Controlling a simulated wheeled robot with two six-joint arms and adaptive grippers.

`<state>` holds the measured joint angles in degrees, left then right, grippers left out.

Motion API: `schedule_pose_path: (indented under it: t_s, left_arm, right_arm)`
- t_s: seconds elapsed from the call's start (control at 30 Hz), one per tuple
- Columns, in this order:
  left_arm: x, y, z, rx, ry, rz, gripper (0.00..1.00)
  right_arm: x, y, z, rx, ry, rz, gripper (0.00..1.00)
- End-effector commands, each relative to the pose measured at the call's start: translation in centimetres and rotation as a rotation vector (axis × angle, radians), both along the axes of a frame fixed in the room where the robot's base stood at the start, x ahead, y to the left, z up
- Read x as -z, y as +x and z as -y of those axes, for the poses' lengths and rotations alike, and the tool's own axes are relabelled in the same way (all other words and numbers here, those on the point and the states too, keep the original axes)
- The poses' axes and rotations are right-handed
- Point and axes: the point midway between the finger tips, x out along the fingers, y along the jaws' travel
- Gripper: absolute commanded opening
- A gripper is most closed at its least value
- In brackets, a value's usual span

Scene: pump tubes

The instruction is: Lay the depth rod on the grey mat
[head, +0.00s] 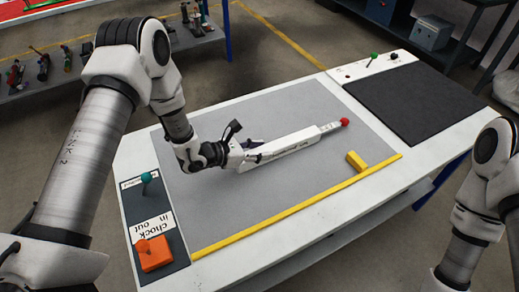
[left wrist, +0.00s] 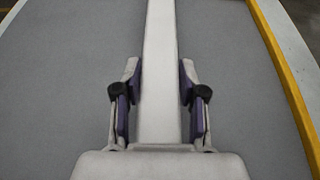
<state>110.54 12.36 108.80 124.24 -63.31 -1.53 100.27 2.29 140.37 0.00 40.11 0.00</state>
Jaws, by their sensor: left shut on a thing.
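A long white bar (head: 290,142) with dark lettering, a narrower grey end piece and a red ball tip (head: 345,122) is the likely depth rod. It extends to the right from my left gripper (head: 240,152), over the grey mat (head: 300,187). In the left wrist view the bar (left wrist: 160,70) runs straight ahead between the two purple-padded fingers of my left gripper (left wrist: 160,95), which is shut on it. I cannot tell whether the bar touches the mat. My right arm shows at the right edge, its gripper out of view.
A yellow block (head: 356,161) sits near the yellow front strip (head: 300,205). A dark panel at the left holds a teal knob (head: 146,177) and an orange block (head: 153,254). A black mat (head: 415,99) and green knob (head: 373,56) are at the right. Much of the grey mat is clear.

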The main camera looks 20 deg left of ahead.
Motion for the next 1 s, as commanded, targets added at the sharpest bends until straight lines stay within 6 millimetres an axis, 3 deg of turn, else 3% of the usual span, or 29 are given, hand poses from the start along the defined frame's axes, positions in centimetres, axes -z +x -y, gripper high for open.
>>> schedule_pose_path:
  t_s: [0.03,0.07,0.1,0.47,0.57,0.8,1.0]
  left_arm:
    - [0.1,0.0,0.0,0.000,0.000,0.000,0.52]
    - [0.0,0.0,0.0,0.000,0.000,0.000,0.62]
    - [0.0,0.0,0.0,0.000,0.000,0.000,0.66]
    - [-0.6,0.0,0.0,0.000,0.000,0.000,0.66]
    - [-0.8,-0.9,-1.2,-0.006,-0.001,-0.001,0.66]
    - [-3.4,-5.0,-5.3,-0.009,-0.006,0.000,0.66]
    - [-4.7,-7.3,-7.4,-0.005,-0.002,0.001,0.66]
  right_arm:
    - [0.1,0.0,0.0,0.000,0.000,0.000,0.00]
    - [0.1,0.0,0.0,0.000,0.000,0.000,0.00]
    - [0.1,0.0,0.0,0.000,0.000,0.000,0.00]
    - [-0.7,0.0,0.0,0.000,0.000,0.000,0.00]
    - [-0.1,0.0,0.0,0.000,0.000,0.000,0.00]
    - [0.0,0.0,0.0,0.000,0.000,0.000,0.00]
    - [-0.2,0.0,0.0,0.000,0.000,0.000,0.00]
